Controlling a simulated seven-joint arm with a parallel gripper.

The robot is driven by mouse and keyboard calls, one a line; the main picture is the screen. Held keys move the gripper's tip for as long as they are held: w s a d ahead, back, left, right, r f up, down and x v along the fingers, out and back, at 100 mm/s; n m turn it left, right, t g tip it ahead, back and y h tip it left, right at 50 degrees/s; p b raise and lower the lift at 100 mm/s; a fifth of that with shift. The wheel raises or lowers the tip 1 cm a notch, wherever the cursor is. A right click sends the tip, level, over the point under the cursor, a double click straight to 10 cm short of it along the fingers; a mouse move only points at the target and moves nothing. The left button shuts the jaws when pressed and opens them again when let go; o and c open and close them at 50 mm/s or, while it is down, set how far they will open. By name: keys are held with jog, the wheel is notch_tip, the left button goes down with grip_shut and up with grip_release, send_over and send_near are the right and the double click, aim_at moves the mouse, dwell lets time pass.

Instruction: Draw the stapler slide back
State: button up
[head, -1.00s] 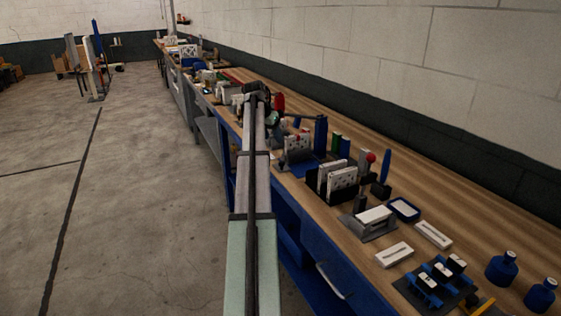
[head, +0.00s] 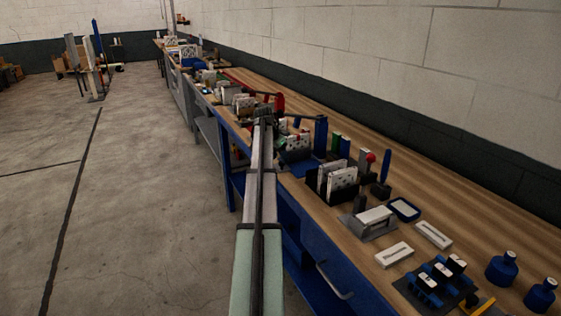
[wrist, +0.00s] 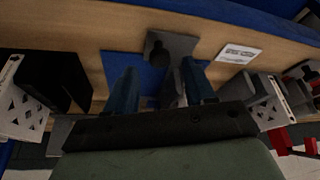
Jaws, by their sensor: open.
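In the wrist view my gripper (wrist: 159,70) has its two blue fingers apart. A grey upright part (wrist: 173,90) shows between them, nearer the right finger; I cannot tell whether they touch. Beyond the fingertips a grey plate (wrist: 185,46) carries a dark knobbed piece (wrist: 158,53). These may belong to the stapler, but I cannot clearly make out its slide. A blue mat (wrist: 115,68) lies under the fingers. In the head view my arm reaches over the bench's front edge, and the fingers are not clear there.
A black holder (wrist: 62,75) with white perforated panels stands left of the gripper. A grey holder (wrist: 262,92) and a white label card (wrist: 239,53) are on the right. In the head view, trays and blue bottles (head: 502,268) crowd the near bench (head: 375,270).

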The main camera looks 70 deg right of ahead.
aim_at(281, 162)
jog(key=shift+x, duration=1.5)
grip_shut()
